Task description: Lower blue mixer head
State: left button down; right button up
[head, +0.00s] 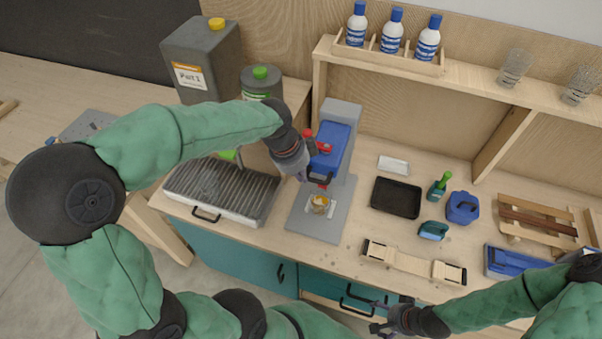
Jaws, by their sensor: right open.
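The mixer stands on the workbench, with a grey column and a grey base plate (310,222). Its blue mixer head (334,142) is at the column, above a small bowl (320,204) with yellowish contents on the base. Red parts show at the head's left side and below it. My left gripper (312,160) is at the left side of the blue head, close to or touching it. Its fingers are partly hidden against the red and blue parts, so its opening is unclear. My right gripper (378,317) is open and empty in front of the bench's front edge.
A ribbed metal tray (225,187) is left of the mixer. A black tray (396,198), a green bottle (438,188) and a blue container (462,208) are to the right. A wooden strap-like piece (412,262) lies near the front edge. A shelf holds blue-and-white bottles (391,32).

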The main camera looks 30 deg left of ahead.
pick_arm(q)
notch_tip(320, 180, down, 14)
jog(key=b, duration=1)
pick_arm(e)
notch_tip(320, 180, down, 10)
pick_arm(q)
jog(key=shift+s+d+r, duration=0.1)
